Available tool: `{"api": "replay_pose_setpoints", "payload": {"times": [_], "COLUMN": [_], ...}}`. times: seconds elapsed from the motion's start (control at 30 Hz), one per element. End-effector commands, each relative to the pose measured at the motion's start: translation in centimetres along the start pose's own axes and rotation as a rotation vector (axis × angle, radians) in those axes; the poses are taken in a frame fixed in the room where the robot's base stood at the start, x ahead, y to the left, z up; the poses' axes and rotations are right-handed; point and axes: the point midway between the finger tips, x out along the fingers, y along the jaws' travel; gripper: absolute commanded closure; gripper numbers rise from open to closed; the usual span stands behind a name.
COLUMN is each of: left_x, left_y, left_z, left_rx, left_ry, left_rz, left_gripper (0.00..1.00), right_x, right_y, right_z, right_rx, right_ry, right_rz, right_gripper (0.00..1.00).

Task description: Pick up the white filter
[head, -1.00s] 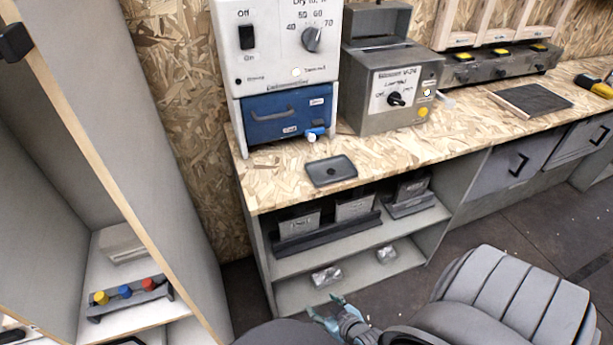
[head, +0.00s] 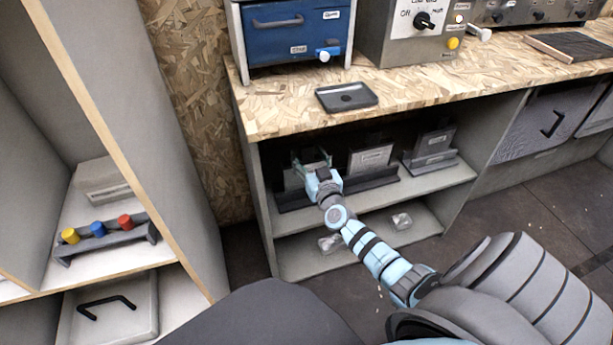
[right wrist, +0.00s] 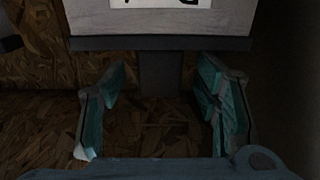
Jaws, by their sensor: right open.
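No thing is plainly a white filter; a small white cylinder (head: 480,33) lies on the bench by the grey control box, and a white-and-blue piece (head: 328,53) sits before the blue drawer. I cannot tell whether either is the filter. My right gripper (head: 312,162) is on the upper shelf under the bench, in front of the leftmost labelled grey holder, which it partly hides. In the right wrist view the gripper (right wrist: 163,105) is open, its teal-padded fingers on either side of a dark upright stem (right wrist: 160,75) below a grey block with a white label (right wrist: 160,18). My left gripper is out of view.
Labelled holders (head: 370,157) stand along the upper shelf (head: 440,180). Clear lumps (head: 401,221) lie on the lower shelf. A dark tray (head: 346,97) lies on the bench. A cabinet at left holds a rack of coloured knobs (head: 100,233). The bench's front strip is mostly clear.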

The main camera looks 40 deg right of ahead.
Motion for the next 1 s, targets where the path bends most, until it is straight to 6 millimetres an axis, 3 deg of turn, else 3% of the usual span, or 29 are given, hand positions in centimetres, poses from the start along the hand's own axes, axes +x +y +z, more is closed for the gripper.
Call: {"api": "replay_pose_setpoints", "payload": {"times": [0.27, 0.63, 1.0], "left_x": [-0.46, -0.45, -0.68], "left_y": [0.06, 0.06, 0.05], "left_z": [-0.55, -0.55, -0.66], "left_rx": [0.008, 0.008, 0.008], "left_ry": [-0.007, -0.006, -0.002], "left_rz": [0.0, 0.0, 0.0], "left_gripper": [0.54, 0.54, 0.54], "right_x": [0.66, 0.63, 0.62], "right_y": [0.0, -0.03, -0.02], "right_z": [-0.18, -0.15, -0.45], "right_rx": [-0.002, -0.001, -0.001], "right_ry": [0.0, 0.0, 0.0], "right_rz": [0.0, 0.0, 0.0], "right_gripper": [0.43, 1.0, 1.0]}}
